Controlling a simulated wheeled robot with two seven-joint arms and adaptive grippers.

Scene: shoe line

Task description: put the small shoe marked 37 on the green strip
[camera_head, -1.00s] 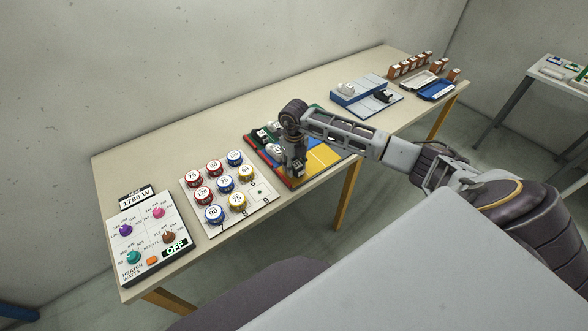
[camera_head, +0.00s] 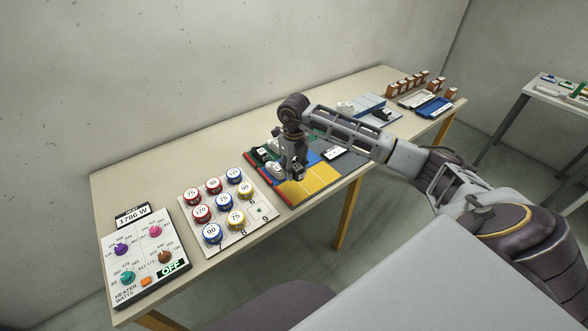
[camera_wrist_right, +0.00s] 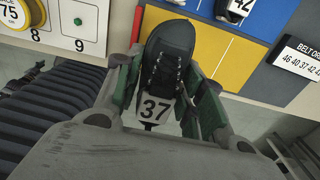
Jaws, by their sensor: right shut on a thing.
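The small black shoe marked 37 (camera_wrist_right: 168,62) is between the fingers of my right gripper (camera_wrist_right: 160,85) in the right wrist view, with its white number label facing the camera. In the head view my right gripper (camera_head: 298,168) holds the shoe above the coloured board, near the yellow field (camera_head: 311,186). Green shows only in small parts near the board's back edge, partly behind my arm, so I cannot make out the green strip's full extent.
Another dark shoe (camera_head: 261,154) and a white shoe (camera_head: 273,168) are on the board's left part. A shoe marked 42 (camera_wrist_right: 236,8) lies on blue. A belt order sign (camera_wrist_right: 300,59) lies on grey. A panel of numbered discs (camera_head: 238,235) stands left of the board.

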